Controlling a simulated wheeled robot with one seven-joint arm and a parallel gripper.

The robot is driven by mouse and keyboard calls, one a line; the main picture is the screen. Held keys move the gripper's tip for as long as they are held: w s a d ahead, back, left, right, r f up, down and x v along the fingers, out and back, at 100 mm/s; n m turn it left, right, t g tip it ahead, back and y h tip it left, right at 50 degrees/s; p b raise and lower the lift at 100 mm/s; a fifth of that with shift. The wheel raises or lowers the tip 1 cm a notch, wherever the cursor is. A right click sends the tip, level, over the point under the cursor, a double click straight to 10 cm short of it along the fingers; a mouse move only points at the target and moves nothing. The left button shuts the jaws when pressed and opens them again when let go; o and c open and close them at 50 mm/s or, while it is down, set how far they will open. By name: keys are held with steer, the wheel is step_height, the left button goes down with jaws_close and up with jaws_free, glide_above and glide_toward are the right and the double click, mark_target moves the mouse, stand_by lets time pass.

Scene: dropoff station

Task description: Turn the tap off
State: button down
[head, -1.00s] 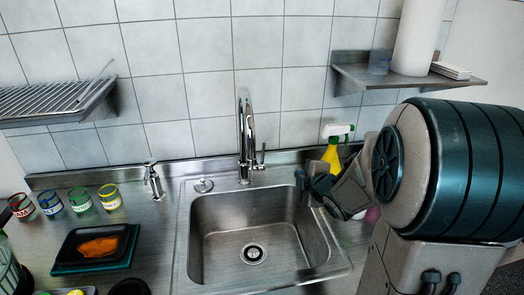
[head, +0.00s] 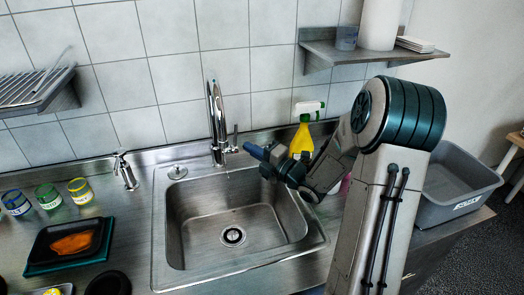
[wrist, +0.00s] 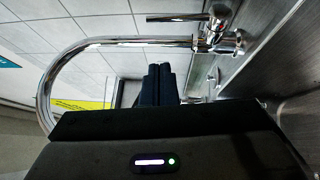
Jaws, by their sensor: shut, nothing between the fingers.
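The chrome tap (head: 217,122) stands behind the sink (head: 235,262), with its upright lever (head: 235,138) on the right side of its base. A thin trickle seems to show below the spout, but it is too small to be sure. My gripper (head: 250,149) is shut and empty, just right of and a little below the lever, over the sink's back right corner. In the wrist view the closed dark fingers (wrist: 161,80) point toward the tap (wrist: 85,46), with the lever (wrist: 180,17) beyond them. I cannot tell whether they touch the lever.
A yellow spray bottle (head: 302,142) stands close behind my gripper. A soap dispenser (head: 125,172) is left of the tap. A black tray (head: 57,262) with orange food and several cups (head: 47,196) sit at left. A grey bin (head: 465,178) is at right.

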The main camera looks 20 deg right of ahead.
steer(key=w+a+p, duration=0.1)
steer(key=w+p, duration=0.1)
steer(key=w, duration=0.5)
steer(key=shift+a+r, duration=0.15)
steer(key=shift+r, duration=0.3)
steer(key=shift+w+a, duration=0.1)
